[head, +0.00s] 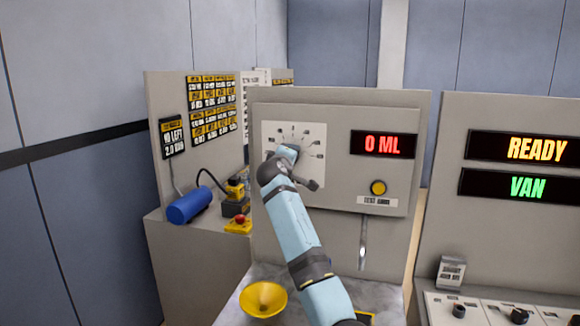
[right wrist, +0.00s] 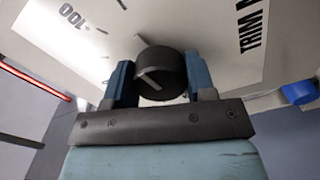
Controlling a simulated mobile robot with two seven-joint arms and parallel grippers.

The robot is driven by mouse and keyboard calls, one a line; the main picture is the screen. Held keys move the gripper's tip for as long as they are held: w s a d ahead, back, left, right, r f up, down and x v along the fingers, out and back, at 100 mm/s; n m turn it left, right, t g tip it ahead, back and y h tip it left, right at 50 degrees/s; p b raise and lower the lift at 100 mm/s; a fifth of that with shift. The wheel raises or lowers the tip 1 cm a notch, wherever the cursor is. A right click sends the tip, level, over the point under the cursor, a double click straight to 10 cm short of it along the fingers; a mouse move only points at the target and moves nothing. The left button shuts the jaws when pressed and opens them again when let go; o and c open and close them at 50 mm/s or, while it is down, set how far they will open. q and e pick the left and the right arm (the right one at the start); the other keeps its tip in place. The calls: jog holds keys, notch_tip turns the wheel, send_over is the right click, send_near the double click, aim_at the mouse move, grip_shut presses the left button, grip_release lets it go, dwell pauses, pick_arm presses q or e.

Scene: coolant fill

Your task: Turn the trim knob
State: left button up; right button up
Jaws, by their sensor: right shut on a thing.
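The trim knob (right wrist: 165,66) is a dark round knob with a pale pointer line. It sits on a white dial plate (right wrist: 235,25), whose visible print includes "100" and "TRIM". My right gripper (right wrist: 158,82) has one blue finger on each side of the knob and is shut on it. In the head view the dial plate (head: 312,172) is on the middle panel, with tick marks fanned around its upper part. My right gripper (head: 283,157) reaches it from below and hides the knob there. My left gripper is in neither view.
Right of the dial are a red "0 ML" display (head: 382,145) and a yellow button (head: 378,188). A yellow funnel (head: 263,300) stands below on the bench. A blue cylinder (head: 189,205) and a red-topped button box (head: 239,224) sit at left. READY and VAN displays (head: 520,148) are right.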

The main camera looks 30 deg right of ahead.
jog(key=shift+f+m+b, duration=0.1)
jog(key=shift+m+b, duration=0.25)
jog(key=shift+m, duration=0.55)
jog(key=o, duration=0.9)
